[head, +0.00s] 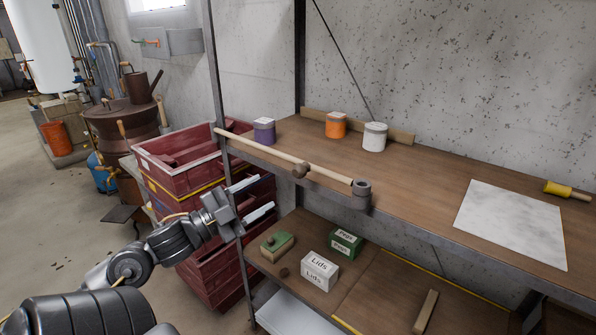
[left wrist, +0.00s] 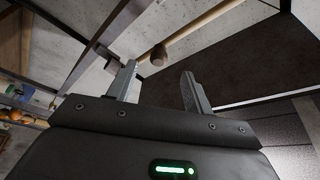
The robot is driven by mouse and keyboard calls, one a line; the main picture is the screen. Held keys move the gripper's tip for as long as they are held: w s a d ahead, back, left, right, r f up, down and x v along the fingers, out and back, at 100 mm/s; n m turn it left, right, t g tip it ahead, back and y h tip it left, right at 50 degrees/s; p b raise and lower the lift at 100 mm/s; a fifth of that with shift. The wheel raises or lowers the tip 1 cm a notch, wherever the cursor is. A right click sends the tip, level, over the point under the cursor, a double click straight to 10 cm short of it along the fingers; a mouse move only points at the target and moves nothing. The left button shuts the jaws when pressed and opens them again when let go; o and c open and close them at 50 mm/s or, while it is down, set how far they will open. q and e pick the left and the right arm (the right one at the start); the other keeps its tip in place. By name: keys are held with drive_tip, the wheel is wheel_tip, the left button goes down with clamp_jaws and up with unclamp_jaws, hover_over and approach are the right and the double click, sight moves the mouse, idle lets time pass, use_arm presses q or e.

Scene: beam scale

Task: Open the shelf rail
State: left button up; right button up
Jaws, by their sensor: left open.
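A light wooden rail (head: 258,149) runs along the front edge of the upper shelf (head: 430,180). A round brown knob (head: 300,170) sits on the rail, and the rail's right end meets a dark bracket (head: 361,194) on the shelf edge. My left gripper (head: 254,197) is open and empty, below and to the left of the knob, in front of the shelf's left post. In the left wrist view, its two fingers (left wrist: 158,88) point up toward the knob (left wrist: 158,56) and the rail (left wrist: 205,22), with a gap between. My right gripper is not in view.
Purple (head: 264,131), orange (head: 336,125) and white (head: 375,137) tins stand behind the rail. A pale sheet (head: 512,224) and a yellow-handled tool (head: 566,190) lie at right. The lower shelf holds boxes (head: 320,271) and a green block (head: 277,246). Red crates (head: 180,165) are stacked at left.

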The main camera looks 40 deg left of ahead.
sight(294, 173)
use_arm(q)
drive_tip(key=shift+m, duration=0.3)
drive_tip(key=p+x, duration=0.1)
drive_tip(key=x, duration=0.2)
drive_tip(key=r+p+x, duration=0.1)
drive_tip(key=x, duration=0.2)
drive_tip(key=d+p+x, duration=0.1)
drive_tip(key=x, duration=0.2)
drive_tip(key=shift+s+d+r, duration=0.1)
drive_tip(key=shift+s+r, duration=0.05)
drive_tip(key=shift+r, duration=0.15)
drive_tip(key=shift+p+x, duration=0.4)
drive_tip(key=shift+x, duration=0.4)
drive_tip(key=shift+f, duration=0.15)
drive_tip(key=shift+c, duration=0.5)
clamp_jaws()
